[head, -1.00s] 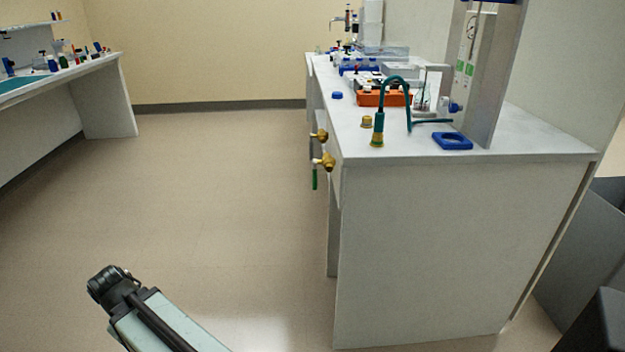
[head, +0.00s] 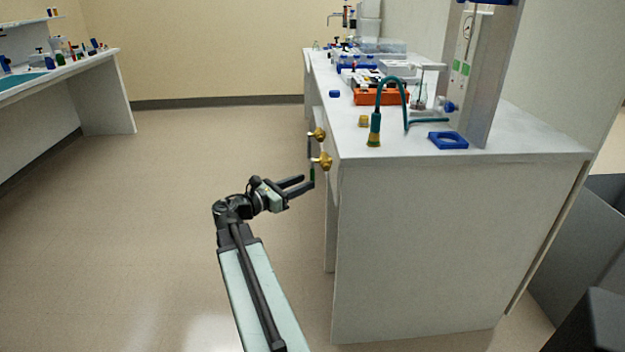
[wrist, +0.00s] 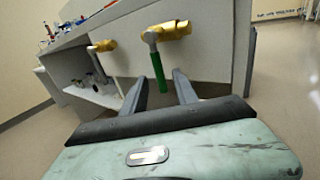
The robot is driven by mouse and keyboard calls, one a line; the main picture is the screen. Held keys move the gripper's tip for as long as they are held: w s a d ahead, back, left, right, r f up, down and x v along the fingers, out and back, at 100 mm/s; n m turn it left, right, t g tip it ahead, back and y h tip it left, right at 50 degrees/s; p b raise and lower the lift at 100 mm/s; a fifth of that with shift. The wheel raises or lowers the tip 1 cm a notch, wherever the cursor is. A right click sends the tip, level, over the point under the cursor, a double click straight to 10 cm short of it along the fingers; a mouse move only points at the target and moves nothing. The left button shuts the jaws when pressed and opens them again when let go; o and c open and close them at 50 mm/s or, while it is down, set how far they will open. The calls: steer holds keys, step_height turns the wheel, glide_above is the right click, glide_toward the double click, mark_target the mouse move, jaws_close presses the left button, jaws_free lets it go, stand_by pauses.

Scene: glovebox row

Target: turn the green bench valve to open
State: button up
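The green bench valve is a brass body (head: 321,160) on the bench's left side, with a green handle (head: 312,177) hanging down. In the wrist view the brass body (wrist: 170,30) is at top centre and the green handle (wrist: 159,72) hangs from a grey lever. My gripper (head: 303,185) is open and points at the handle from the left in the head view. In the wrist view the handle shows between the fingertips of my gripper (wrist: 159,78), with gaps on both sides. I cannot tell whether it lies within their depth.
A second brass valve (head: 316,134) sits farther along the same bench side; it also shows in the wrist view (wrist: 102,46).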

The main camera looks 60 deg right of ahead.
mark_target(313, 178)
steer(key=x, duration=0.4)
steer(key=shift+s+d, duration=0.1)
steer(key=shift+d, duration=0.15)
jaws_close()
stand_by(1.2)
